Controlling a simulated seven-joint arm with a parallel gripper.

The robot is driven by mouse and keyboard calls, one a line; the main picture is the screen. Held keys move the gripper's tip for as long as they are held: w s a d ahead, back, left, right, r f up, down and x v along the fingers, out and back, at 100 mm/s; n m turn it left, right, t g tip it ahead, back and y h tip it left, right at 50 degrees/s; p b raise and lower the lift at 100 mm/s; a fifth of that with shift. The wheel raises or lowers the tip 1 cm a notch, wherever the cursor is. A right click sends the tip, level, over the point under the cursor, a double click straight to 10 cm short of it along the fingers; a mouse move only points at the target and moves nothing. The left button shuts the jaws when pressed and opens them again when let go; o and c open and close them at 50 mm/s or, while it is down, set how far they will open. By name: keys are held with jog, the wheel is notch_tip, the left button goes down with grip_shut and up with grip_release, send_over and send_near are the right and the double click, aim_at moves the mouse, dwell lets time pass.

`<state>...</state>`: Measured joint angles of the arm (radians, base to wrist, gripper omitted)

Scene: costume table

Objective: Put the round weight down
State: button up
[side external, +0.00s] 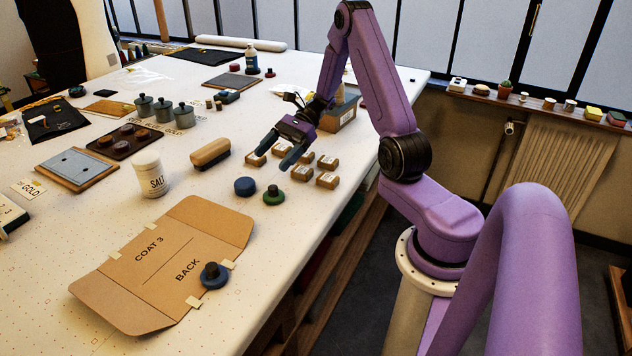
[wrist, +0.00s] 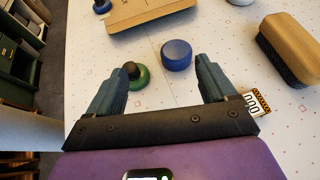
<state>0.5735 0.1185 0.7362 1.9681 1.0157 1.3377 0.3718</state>
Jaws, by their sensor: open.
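A plain blue round weight (side external: 245,186) rests flat on the white table; in the wrist view it (wrist: 176,54) shows ahead of the gap between the fingers. A green round weight with a dark knob (side external: 273,197) stands close beside it; in the wrist view it (wrist: 138,80) is near the left finger. A blue knobbed weight (side external: 215,278) sits on the brown card pattern (side external: 150,270) marked COAT 3 BACK. My gripper (side external: 273,161) is open and empty above the table, behind the blue and green weights; its fingers also show in the wrist view (wrist: 161,72).
Several small labelled brown blocks (side external: 327,181) lie right of and around my gripper. A wooden brush (side external: 210,153) and a salt jar (side external: 150,174) stand to the left. A box (side external: 340,115) is behind. Bare table lies between the weights and the card.

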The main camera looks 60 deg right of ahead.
jog(key=s+a+n+g, duration=0.1)
jog(key=a+n, duration=0.1)
jog(key=a, duration=0.1)
jog(key=s+a+r+n+g+h, duration=0.1)
jog(key=a+n+g, duration=0.1)
jog(key=s+a+r+n+g, duration=0.1)
jog(key=a+n+g, duration=0.1)
jog(key=a, duration=0.1)
jog(key=shift+s+a+h, duration=0.3)
jog(key=shift+s+h, duration=0.1)
jog(key=s+a+r+n+h, duration=0.1)
jog(key=s+a+n+h, duration=0.2)
jog(key=s+n, duration=0.4)
jog(key=s+a+r+n+t+h, duration=0.1)
jog(key=s+a+r+n+h, duration=0.1)
jog(key=s+n, duration=0.6)
jog(key=s+a+r+n+h, duration=0.2)
jog(key=s+a+n+h, duration=0.2)
jog(key=s+n, duration=0.4)
jog(key=n+h, duration=0.1)
jog(key=n, duration=0.3)
jog(key=shift+a+t, duration=0.15)
jog(key=shift+t, duration=0.15)
